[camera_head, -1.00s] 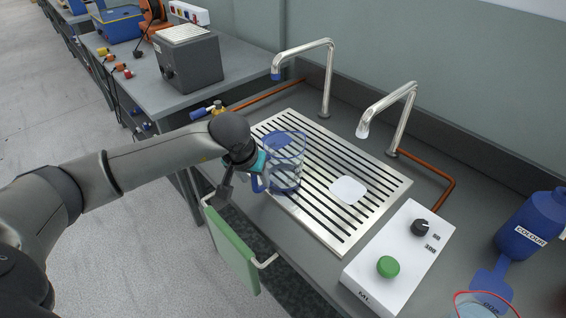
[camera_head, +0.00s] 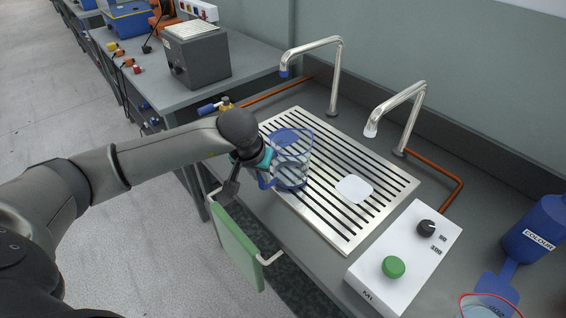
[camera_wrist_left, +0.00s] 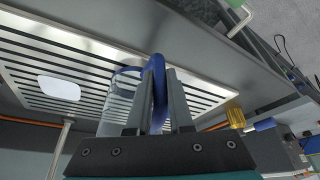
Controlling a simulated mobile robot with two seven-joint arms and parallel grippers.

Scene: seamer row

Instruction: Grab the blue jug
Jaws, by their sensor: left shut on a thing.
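The blue jug (camera_head: 291,160) is a clear jug with a blue rim and blue handle. It is upright over the slatted metal drain tray (camera_head: 335,216); I cannot tell whether its base touches the slats. My left gripper (camera_head: 265,166) is at its left side, shut on the handle. In the left wrist view the blue handle (camera_wrist_left: 158,78) runs between the two fingers (camera_wrist_left: 160,100), and the clear body (camera_wrist_left: 117,100) shows behind them. My right gripper is in no view.
Two metal taps (camera_head: 335,80) (camera_head: 405,115) stand behind the tray. A white pad (camera_head: 354,189) lies on it. A white control box (camera_head: 405,258) with a green button, a blue COLOUR bottle (camera_head: 533,228) and a red-rimmed jug (camera_head: 488,306) are at right. A green cloth (camera_head: 238,246) hangs on the front rail.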

